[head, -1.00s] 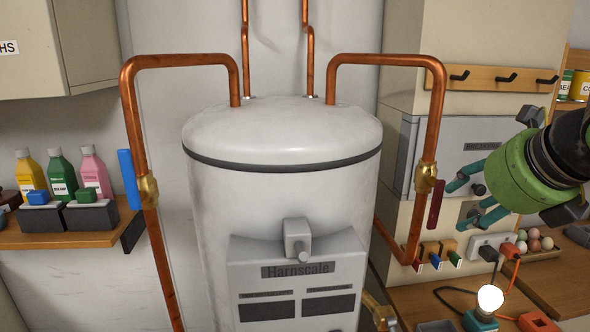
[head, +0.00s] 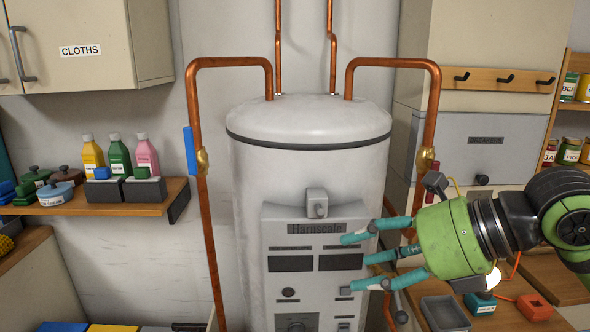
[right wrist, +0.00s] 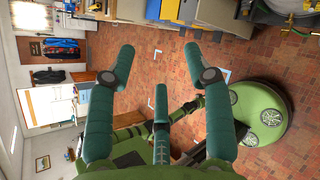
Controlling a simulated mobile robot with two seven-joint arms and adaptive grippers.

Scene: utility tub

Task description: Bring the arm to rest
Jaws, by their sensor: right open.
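My right gripper (head: 362,262) comes in from the right in the head view, its teal fingers spread and pointing left. It overlaps the front panel of the white boiler tank (head: 310,190) in the picture; I cannot tell how far apart they are. In the right wrist view the three fingers (right wrist: 159,62) are spread with nothing between them, and tiled floor (right wrist: 225,90) lies beyond. My left gripper is in neither view.
Copper pipes with a blue-handled valve (head: 190,151) and a red-handled valve (head: 430,168) flank the tank. A shelf (head: 110,208) with bottles is at left. A grey tray (head: 445,313) and a lit bulb device (head: 480,302) sit on the right counter below my arm.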

